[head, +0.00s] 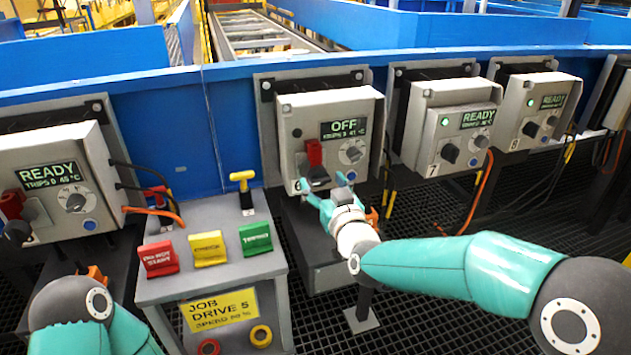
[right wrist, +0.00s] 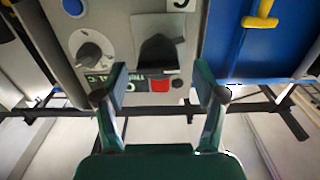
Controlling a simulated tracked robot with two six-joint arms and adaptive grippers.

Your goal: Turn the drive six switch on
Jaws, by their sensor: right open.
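The drive six box (head: 290,110) is the grey middle one, with its number partly hidden. Its display (head: 345,128) reads OFF and the small lamp (head: 297,132) is dark. A red piece (head: 314,152) sits above its black switch (head: 318,174). My right gripper (head: 328,195) is open just in front of the lower part of the box. In the right wrist view, upside down, the open fingers (right wrist: 160,88) stand either side of the red piece, with the black switch (right wrist: 158,50) beyond, apparently untouched. My left arm shows at lower left; its gripper is out of view.
A box at left (head: 50,165), box 7 (head: 450,125) and box 8 (head: 535,105) read READY. A grey pedestal (head: 210,280) with red, yellow and green flaps and a JOB DRIVE 5 label stands left of my right gripper. Cables hang between boxes.

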